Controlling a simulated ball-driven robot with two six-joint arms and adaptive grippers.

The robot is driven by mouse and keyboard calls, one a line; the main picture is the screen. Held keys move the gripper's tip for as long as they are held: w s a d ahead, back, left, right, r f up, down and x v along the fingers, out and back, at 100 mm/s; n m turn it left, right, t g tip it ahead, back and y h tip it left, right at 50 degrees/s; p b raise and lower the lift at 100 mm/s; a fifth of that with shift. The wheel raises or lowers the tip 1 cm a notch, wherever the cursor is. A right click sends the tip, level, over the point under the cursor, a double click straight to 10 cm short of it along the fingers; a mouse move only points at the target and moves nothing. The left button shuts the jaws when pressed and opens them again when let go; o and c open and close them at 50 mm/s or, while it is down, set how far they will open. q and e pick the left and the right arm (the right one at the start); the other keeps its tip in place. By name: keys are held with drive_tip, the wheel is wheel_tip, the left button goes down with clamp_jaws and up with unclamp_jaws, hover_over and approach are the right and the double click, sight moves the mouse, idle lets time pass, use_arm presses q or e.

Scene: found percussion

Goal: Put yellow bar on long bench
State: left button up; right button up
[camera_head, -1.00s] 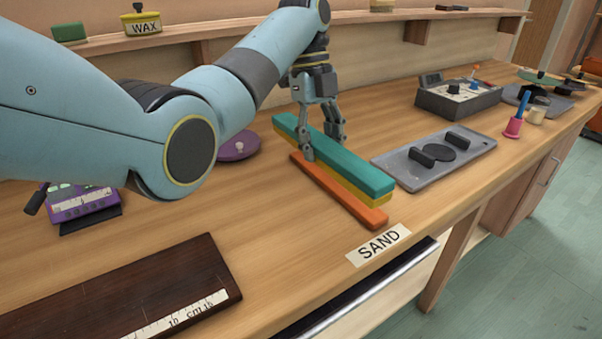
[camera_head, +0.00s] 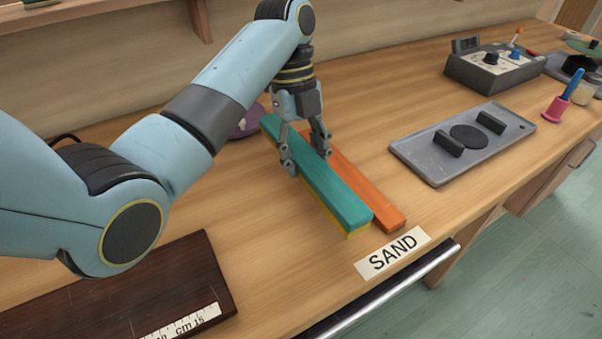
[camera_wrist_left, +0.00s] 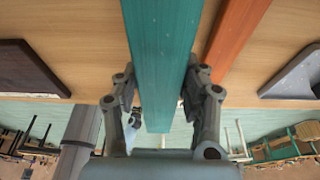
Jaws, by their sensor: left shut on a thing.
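A teal bar (camera_head: 335,187) lies lengthwise on top of a yellow bar (camera_head: 345,231), of which a thin strip shows below it. An orange bar (camera_head: 386,205) lies close on their right on the long wooden bench (camera_head: 270,268). My left gripper (camera_head: 305,163) points down astride the stack, shut with its fingertips low at about the yellow bar's level. The left wrist view shows the fingers (camera_wrist_left: 160,100) on both sides of the teal bar (camera_wrist_left: 162,50), which hides the yellow one. I cannot tell whether the stack touches the bench. My right gripper is out of view.
A grey tray (camera_head: 416,161) with dark blocks lies to the right, and a grey control box (camera_head: 475,75) stands beyond it. A SAND label (camera_head: 392,251) is at the front edge. A dark ruler board (camera_head: 120,285) lies front left. Bare bench lies between board and bars.

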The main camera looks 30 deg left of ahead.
sight(301, 191)
use_arm(q)
drive_tip(key=shift+s+f, duration=0.35)
drive_tip(key=shift+s, duration=0.25)
wheel_tip(301, 191, down, 4)
drive_tip(key=shift+r, duration=0.1)
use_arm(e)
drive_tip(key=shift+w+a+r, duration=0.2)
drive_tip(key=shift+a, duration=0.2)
use_arm(q)
drive_tip(key=o, duration=1.3)
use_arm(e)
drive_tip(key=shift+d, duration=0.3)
